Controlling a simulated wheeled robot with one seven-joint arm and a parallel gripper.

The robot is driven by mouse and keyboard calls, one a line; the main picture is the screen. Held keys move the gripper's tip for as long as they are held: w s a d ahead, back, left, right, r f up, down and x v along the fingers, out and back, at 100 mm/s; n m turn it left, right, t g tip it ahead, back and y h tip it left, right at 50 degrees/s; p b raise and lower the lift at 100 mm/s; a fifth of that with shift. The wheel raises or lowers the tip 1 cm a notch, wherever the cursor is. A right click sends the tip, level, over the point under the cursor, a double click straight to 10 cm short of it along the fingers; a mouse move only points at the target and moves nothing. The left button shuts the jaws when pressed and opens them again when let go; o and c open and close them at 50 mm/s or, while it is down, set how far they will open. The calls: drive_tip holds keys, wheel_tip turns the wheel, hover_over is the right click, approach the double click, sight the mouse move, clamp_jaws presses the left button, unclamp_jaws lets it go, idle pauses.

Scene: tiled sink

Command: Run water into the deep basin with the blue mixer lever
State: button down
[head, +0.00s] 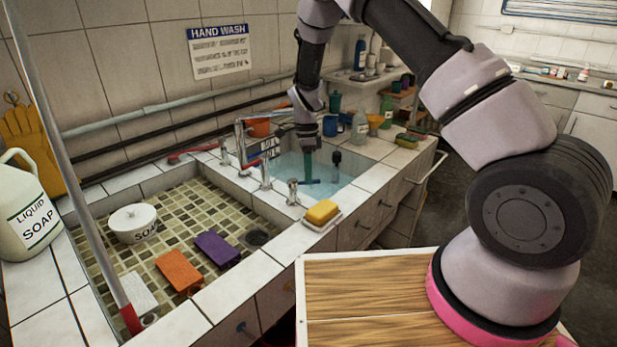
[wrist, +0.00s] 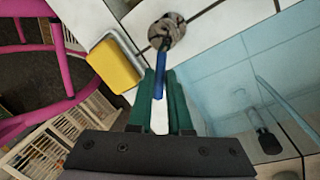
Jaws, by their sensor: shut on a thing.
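My gripper (head: 308,176) reaches down over the near edge of the deep basin (head: 347,164). In the wrist view its two green fingers (wrist: 164,85) are shut on the blue mixer lever (wrist: 161,78), with one finger on either side. The lever joins a round metal mixer body (wrist: 167,32) on the white tiled ledge. The mixer also shows in the head view (head: 292,191), just left of my fingers. The deep basin looks light blue inside, like water, and shows at the right of the wrist view (wrist: 235,80). I cannot tell whether water is flowing.
A yellow sponge (head: 322,211) on a dish lies on the near ledge, close to the mixer. Chrome taps (head: 264,172) stand on the divider. Bottles (head: 360,126) stand behind the deep basin.

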drive_tip(key=shift+w+a+n+h, duration=0.2)
drive_tip(key=shift+w+n, duration=0.2)
drive_tip(key=shift+n, duration=0.5)
drive_tip(key=shift+w+a+n+h, duration=0.1)
drive_tip(key=shift+w+n+h, duration=0.2)
drive_tip(key=shift+n, duration=0.6)
drive_tip(key=shift+w, duration=0.1)
drive_tip(key=c, duration=0.8)
unclamp_jaws()
drive_tip(key=shift+c, duration=0.2)
drive_tip(key=v, duration=1)
drive_tip(key=shift+r, duration=0.4)
